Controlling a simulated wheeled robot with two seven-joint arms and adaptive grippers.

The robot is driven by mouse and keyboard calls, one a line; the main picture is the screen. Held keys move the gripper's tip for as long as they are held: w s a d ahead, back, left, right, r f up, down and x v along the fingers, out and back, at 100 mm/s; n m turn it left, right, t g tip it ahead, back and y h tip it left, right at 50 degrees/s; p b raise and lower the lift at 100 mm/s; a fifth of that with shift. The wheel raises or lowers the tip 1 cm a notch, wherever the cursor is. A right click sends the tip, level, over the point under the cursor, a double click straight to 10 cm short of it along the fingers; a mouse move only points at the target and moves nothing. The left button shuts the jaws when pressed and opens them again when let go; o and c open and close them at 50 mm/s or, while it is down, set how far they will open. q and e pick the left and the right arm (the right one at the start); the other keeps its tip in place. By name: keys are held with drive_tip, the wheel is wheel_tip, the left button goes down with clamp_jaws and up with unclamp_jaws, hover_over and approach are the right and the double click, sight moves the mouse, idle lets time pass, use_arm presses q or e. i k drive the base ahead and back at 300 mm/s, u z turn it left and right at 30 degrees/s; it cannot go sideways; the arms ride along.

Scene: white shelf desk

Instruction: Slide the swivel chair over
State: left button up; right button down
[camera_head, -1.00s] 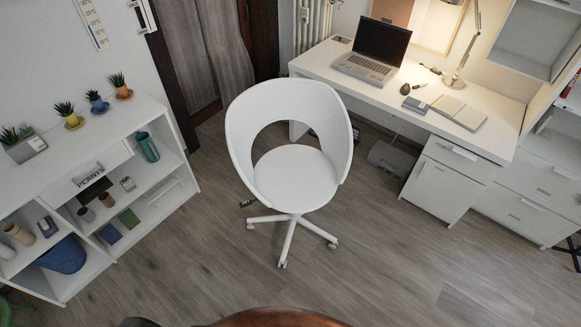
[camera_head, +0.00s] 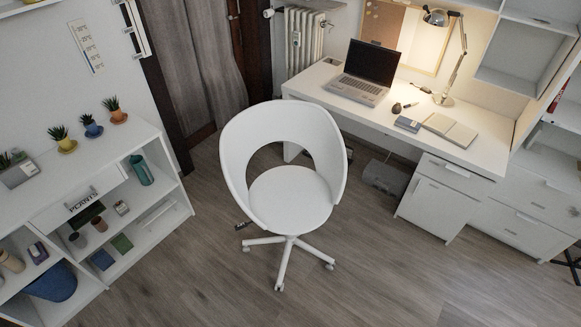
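A white swivel chair (camera_head: 291,199) with a curved, open back and a star base on castors stands upright on the wood floor in the middle of the head view. Neither of my grippers shows in the head view, so nothing of mine is seen touching the chair.
A low white shelf (camera_head: 152,206) with small plants on top stands at the left. A drawer unit (camera_head: 436,200) is under the desk's right side. A dark grey box (camera_head: 385,178) lies on the floor under the desk. The floor in front of the chair is clear.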

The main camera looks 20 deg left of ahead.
sight(289, 241)
drive_tip(key=u, duration=2.05)
drive_tip(key=i, duration=2.6)
drive_tip(key=z, duration=1.65)
drive_tip(key=i, duration=0.8)
drive_tip(key=z, duration=0.55)
